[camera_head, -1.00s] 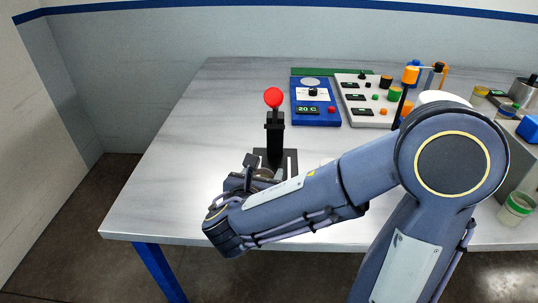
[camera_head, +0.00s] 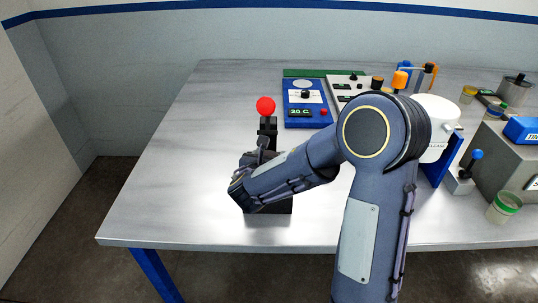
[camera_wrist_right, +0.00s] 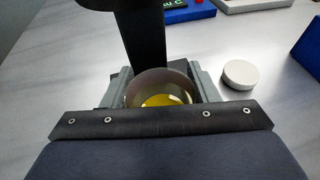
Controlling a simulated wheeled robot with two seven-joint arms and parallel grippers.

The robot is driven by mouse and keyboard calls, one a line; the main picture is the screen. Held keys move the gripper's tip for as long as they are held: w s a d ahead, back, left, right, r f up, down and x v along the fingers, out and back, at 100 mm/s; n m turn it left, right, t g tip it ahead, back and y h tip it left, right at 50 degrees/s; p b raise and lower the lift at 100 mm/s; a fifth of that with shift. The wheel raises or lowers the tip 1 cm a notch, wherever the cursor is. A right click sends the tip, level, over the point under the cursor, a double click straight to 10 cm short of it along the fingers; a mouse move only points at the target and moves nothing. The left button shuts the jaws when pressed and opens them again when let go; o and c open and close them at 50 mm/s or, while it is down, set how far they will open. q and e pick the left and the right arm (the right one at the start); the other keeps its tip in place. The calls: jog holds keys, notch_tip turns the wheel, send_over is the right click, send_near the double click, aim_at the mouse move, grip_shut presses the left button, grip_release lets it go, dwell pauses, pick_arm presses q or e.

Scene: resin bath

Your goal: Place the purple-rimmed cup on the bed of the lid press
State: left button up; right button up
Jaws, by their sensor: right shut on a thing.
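The lid press (camera_head: 267,128) is black with a red ball knob and stands near the left front of the table. Its dark base (camera_head: 272,207) shows below my right forearm. My right gripper (camera_wrist_right: 162,78) is shut on the cup (camera_wrist_right: 162,90), which has a dull purplish-grey rim and yellow liquid inside. The cup is upright, close in front of the press's black column (camera_wrist_right: 138,35). Whether its bottom touches the bed is hidden. In the head view my arm hides the cup and most of the bed. My left gripper is not in view.
A white round disc (camera_wrist_right: 240,74) lies right of the cup. A blue panel with a display (camera_head: 306,104) stands behind the press. A white drum (camera_head: 436,122), a grey box (camera_head: 508,163) and a green-rimmed cup (camera_head: 503,208) are at right. The table's left side is clear.

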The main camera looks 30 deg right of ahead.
jog(key=shift+f+b, duration=0.2)
jog(key=shift+b, duration=0.1)
jog(key=o, duration=1.1)
jog(key=shift+r, duration=0.1)
jog(key=shift+c, duration=0.2)
